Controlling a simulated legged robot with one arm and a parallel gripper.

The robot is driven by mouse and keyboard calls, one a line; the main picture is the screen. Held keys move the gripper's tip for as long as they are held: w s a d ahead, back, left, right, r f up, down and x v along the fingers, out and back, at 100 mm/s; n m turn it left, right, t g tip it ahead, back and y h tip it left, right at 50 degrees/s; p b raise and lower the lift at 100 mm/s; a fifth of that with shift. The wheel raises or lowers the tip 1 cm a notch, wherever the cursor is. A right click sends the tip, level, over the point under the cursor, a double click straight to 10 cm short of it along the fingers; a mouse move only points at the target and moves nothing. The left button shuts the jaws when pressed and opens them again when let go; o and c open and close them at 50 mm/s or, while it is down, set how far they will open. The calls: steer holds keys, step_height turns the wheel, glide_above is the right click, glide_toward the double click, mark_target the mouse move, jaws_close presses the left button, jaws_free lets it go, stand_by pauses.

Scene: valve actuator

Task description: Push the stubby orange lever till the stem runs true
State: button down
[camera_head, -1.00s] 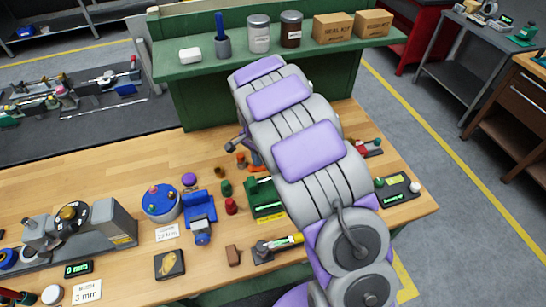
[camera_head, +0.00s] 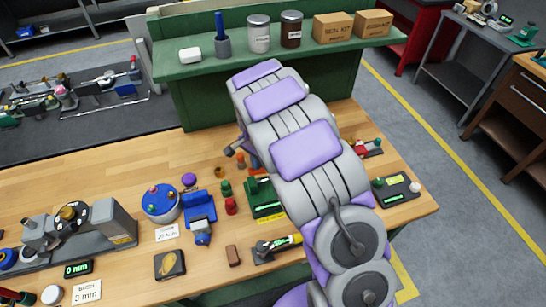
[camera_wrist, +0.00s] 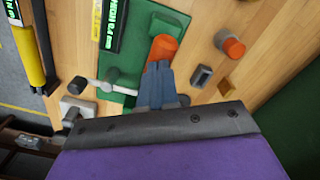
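The stubby orange lever (camera_wrist: 162,48) stands on the green fixture (camera_wrist: 138,28) in the wrist view, with its round end up-picture and its lower part by my fingertips. My gripper (camera_wrist: 157,72) has its blue-grey fingers together, right at the lever's lower part. They look to meet or nearly meet it; I cannot tell if they touch. A pale rod with a grey knob (camera_wrist: 106,84) lies left of the fingers, and I cannot tell if it is the stem. In the head view the green fixture (camera_head: 264,198) is partly behind my arm, which hides my fingers.
An orange-capped post (camera_wrist: 233,46) and a grey block (camera_wrist: 202,76) stand to the right. In the head view, a blue vise (camera_head: 200,210) and small red and green parts sit left of the fixture.

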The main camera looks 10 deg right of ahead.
steer(key=shift+f, duration=0.3)
steer(key=shift+a+f, duration=0.1)
steer(key=shift+f, duration=0.95)
stand_by(0.4)
steer(key=shift+r, duration=0.2)
stand_by(0.4)
step_height(320, 180, up, 9)
steer(key=d+p, duration=0.2)
steer(key=p, duration=0.1)
steer(key=shift+d, duration=0.3)
stand_by(0.9)
steer(key=shift+w+r, duration=0.1)
step_height(320, 180, up, 5)
steer(key=shift+p, duration=0.8)
stand_by(0.3)
